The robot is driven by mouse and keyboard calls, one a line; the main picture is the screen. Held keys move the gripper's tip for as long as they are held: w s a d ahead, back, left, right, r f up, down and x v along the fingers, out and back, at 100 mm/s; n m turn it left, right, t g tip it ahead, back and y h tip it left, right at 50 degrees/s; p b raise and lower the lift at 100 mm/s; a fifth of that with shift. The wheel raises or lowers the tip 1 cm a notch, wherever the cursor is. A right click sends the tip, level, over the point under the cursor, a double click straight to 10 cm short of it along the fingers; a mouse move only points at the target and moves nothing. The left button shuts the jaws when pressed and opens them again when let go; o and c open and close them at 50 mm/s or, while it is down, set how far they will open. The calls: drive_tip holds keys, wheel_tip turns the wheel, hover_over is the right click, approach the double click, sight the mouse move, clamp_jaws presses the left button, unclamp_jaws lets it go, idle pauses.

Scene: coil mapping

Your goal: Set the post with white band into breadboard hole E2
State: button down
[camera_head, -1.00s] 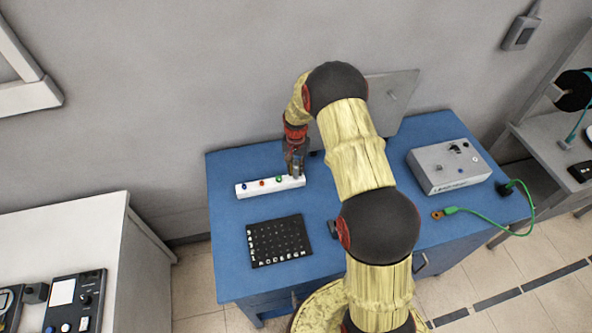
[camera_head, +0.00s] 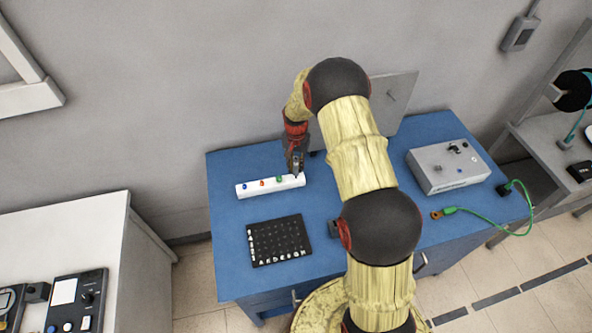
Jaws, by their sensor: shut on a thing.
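My gripper (camera_head: 296,172) points down over the right end of a white rack (camera_head: 254,189) on the blue table. It is shut on a small post at that end. The fingers hide most of this post, and its white band cannot be made out at this size. Whether the post still sits in the rack cannot be told. The black breadboard (camera_head: 279,241) lies flat in front of the rack, with white letters along its front edge and numbers along its left side. Its holes look empty, and E2 is too small to read clearly.
Blue, orange and green-topped posts (camera_head: 279,179) stand in the rack to the left of my gripper. A grey instrument box (camera_head: 447,166) and a green cable (camera_head: 490,219) are at the right. Bare table separates the rack and breadboard.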

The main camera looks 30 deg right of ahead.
sight(296, 158)
drive_tip(key=shift+r, duration=0.1)
drive_tip(key=shift+r+p, duration=0.6)
drive_tip(key=shift+r, duration=1.1)
drive_tip(key=shift+f, duration=0.1)
